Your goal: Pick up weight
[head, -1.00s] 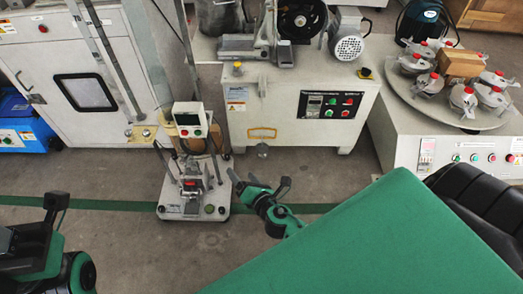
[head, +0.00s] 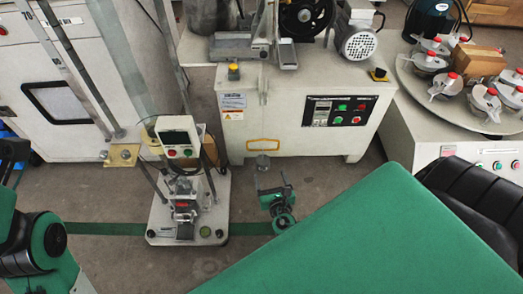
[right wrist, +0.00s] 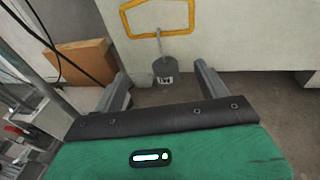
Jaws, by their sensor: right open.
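The weight is a small dark grey cylinder with a white label (right wrist: 166,70). In the right wrist view it hangs from a thin hook below a yellow frame. In the head view the weight (head: 263,160) shows at the front of the grey machine, just beyond my right gripper (head: 271,177). My right gripper (right wrist: 163,80) is open and empty, and its two fingers point toward the weight, one on each side of it in the picture. How far apart in depth they are is unclear. My left arm shows at the left edge of the head view; its fingers are not clear.
The grey machine (head: 300,135) with a control panel stands behind the weight. A small tester on a white base (head: 160,238) stands to the left. A cardboard box (right wrist: 82,66) is left of the weight. A round table (head: 410,85) holds several red-capped items.

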